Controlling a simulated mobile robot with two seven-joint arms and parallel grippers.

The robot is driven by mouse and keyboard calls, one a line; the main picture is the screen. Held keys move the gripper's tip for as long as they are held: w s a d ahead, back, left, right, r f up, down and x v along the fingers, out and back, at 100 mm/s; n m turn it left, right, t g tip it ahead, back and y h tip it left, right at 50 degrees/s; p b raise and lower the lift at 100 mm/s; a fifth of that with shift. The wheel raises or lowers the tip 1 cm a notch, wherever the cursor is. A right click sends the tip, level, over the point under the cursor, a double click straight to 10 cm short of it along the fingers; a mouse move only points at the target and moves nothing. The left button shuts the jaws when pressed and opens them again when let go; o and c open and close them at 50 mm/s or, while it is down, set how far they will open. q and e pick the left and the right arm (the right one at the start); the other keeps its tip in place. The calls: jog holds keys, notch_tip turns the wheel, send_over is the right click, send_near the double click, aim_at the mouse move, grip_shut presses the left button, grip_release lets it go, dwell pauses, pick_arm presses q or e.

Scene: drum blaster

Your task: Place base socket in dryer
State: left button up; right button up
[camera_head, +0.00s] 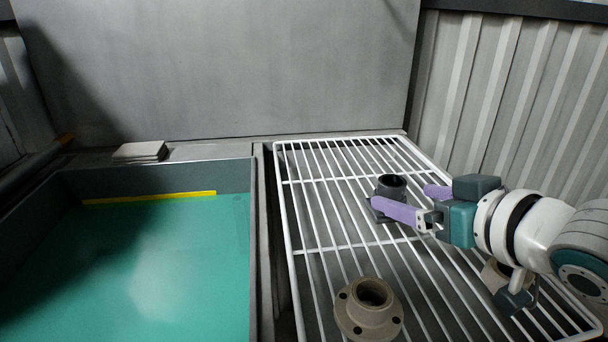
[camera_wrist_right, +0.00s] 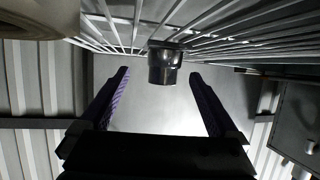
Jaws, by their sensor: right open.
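A dark cylindrical socket with a squarish base (camera_head: 391,185) stands upright on the white wire rack (camera_head: 287,210). It also shows in the right wrist view (camera_wrist_right: 164,64), centred ahead of the fingers. My right gripper (camera_head: 401,196) is open, its purple fingers on either side of the dark socket; contact cannot be told. The near finger hides part of its base. A beige flanged socket (camera_head: 362,322) stands upright on the rack closer to the camera. I cannot tell which one is the base socket. My left gripper is not in view.
A tank (camera_head: 254,250) of green liquid with a yellow strip (camera_head: 150,198) lies left of the rack. Another beige part (camera_head: 491,276) sits partly hidden under my right arm. Pale flat plates (camera_head: 140,151) lie behind the tank. A corrugated wall (camera_head: 500,90) bounds the right side. The rack's far left is clear.

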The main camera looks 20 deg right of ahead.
aim_at(402, 191)
jog(key=x, duration=0.3)
jog(key=b+x, duration=0.1)
jog(key=shift+w+r, duration=0.2)
jog(key=shift+w, duration=0.1)
grip_shut()
dwell(0.5)
